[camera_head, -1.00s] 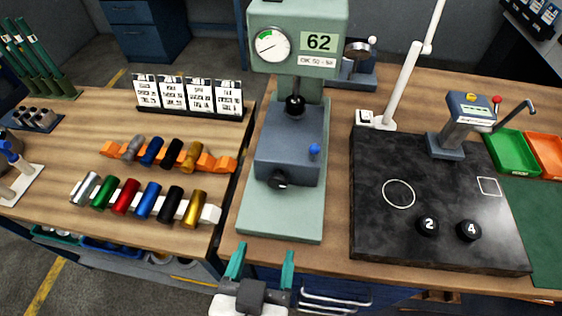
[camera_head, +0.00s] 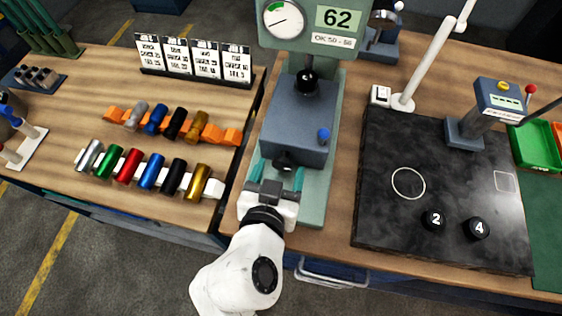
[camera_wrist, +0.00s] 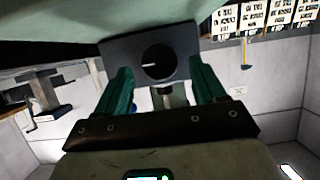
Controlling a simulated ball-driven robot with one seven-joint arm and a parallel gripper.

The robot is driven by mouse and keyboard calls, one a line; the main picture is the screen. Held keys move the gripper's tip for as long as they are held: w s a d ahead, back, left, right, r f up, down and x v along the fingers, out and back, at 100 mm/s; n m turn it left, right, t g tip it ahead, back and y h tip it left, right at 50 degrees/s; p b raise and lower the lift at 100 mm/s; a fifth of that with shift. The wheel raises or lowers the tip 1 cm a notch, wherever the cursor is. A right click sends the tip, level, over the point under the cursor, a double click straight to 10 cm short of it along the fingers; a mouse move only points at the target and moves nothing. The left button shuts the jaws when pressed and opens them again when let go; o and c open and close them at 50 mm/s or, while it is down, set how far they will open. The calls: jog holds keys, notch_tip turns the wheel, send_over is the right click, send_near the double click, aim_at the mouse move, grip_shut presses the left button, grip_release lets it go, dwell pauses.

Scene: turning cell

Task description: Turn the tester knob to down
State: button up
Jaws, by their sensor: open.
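The tester (camera_head: 310,150) is a pale green stand with a dial gauge (camera_head: 283,18) and a display reading 62. A black round knob (camera_head: 285,160) sits low on the front of its grey block (camera_head: 296,122). In the wrist view the knob (camera_wrist: 158,62) faces me, with a white pointer line toward the picture's left. My gripper (camera_head: 277,174) is open at the front of the tester. Its green fingers stand to either side of the knob in the wrist view (camera_wrist: 160,72). I cannot tell whether they touch it.
Coloured cylinders (camera_head: 150,172) lie in racks to the left. A dark plate (camera_head: 440,185) with black pucks marked 2 and 4 is to the right.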

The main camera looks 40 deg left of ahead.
jog(key=shift+x, duration=1)
jog(key=c, duration=1)
